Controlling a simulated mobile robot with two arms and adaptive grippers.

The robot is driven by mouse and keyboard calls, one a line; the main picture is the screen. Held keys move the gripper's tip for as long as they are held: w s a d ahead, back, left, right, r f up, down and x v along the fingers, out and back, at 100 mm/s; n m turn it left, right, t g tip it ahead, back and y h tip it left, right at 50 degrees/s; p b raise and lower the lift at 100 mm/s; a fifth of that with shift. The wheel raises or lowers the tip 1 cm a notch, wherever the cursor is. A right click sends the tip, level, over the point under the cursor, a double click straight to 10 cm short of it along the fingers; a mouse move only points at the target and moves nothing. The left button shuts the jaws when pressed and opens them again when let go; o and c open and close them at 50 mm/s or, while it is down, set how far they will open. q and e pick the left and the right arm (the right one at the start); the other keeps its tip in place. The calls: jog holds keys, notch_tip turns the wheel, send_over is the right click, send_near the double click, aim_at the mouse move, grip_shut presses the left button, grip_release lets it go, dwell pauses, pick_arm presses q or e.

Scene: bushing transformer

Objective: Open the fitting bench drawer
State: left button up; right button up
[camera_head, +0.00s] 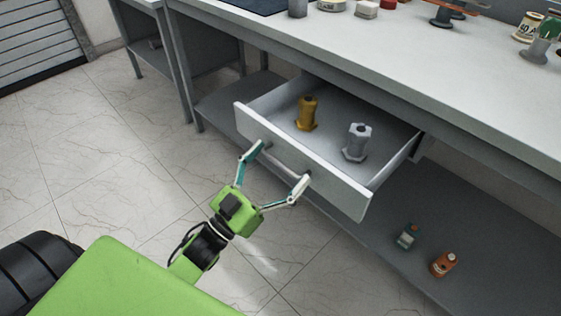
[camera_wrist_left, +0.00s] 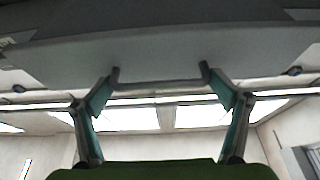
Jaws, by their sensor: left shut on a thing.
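The fitting bench drawer (camera_head: 338,189) is pulled out from under the bench top, its inside showing. It holds a brass-coloured hex fitting (camera_head: 307,114) and a silver hex fitting (camera_head: 356,143), both upright. My left gripper (camera_head: 284,162) is at the drawer front, its two fingers at the ends of the bar handle, shut on it. In the left wrist view, the handle (camera_wrist_left: 160,83) runs between the fingertips, under the grey drawer (camera_wrist_left: 160,55). My right gripper is not in view.
The bench top (camera_head: 400,50) carries small parts and jars along its back. A lower shelf (camera_head: 470,215) holds a green bottle (camera_head: 407,236) and an orange bottle (camera_head: 443,263). The tiled floor (camera_head: 110,140) left of the drawer is clear.

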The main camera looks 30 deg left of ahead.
pick_arm(q)
jog(key=o, duration=1.3)
jog(key=shift+a, duration=0.1)
jog(key=shift+s, duration=0.1)
jog(key=v, duration=1.1)
jog(key=shift+s+a+f, duration=0.15)
jog(key=shift+s+f, duration=0.1)
jog(key=shift+s, duration=0.05)
